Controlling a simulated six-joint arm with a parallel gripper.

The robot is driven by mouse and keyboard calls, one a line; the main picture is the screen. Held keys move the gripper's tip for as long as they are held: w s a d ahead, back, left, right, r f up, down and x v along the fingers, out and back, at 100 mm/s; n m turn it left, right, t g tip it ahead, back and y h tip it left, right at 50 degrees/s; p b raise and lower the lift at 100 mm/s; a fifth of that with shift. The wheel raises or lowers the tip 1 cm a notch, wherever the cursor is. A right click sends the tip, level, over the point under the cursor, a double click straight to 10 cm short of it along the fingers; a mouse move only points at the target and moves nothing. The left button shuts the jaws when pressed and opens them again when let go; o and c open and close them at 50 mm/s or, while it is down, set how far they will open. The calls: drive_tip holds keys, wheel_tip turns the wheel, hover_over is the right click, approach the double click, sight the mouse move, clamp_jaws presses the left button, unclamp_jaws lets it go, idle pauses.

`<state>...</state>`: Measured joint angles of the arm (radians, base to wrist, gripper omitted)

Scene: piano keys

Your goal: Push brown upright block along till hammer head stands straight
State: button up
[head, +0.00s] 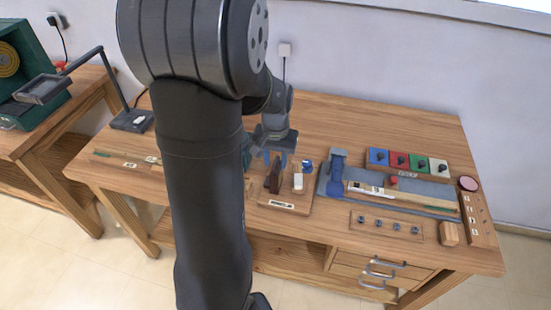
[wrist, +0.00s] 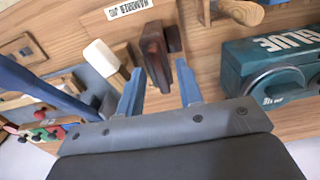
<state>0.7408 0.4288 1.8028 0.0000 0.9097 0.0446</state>
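The dark brown upright block (head: 275,178) stands on a small wooden board (head: 270,203) with a label at its front. In the wrist view the brown block (wrist: 154,54) rises toward the camera. The white hammer head (head: 298,181) is just right of it in the head view and left of it in the wrist view (wrist: 101,57); its exact lean I cannot tell. My gripper (head: 276,157) is above the board. Its blue fingers (wrist: 160,68) are apart, with the brown block between or just beyond their tips; contact is unclear.
A teal glue container (wrist: 270,75) stands close beside my gripper in the wrist view. Right of the board lie a blue-grey tool (head: 337,175), a key assembly on a grey mat (head: 438,188), and colored blocks (head: 400,161). A wooden block (head: 449,234) is near the front right edge.

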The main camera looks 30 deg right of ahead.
clamp_jaws()
drive_tip(key=shift+s+d, duration=1.35)
drive_tip(key=shift+d, duration=0.05)
drive_tip(key=shift+o, duration=0.4)
unclamp_jaws()
drive_tip(key=shift+s, duration=0.1)
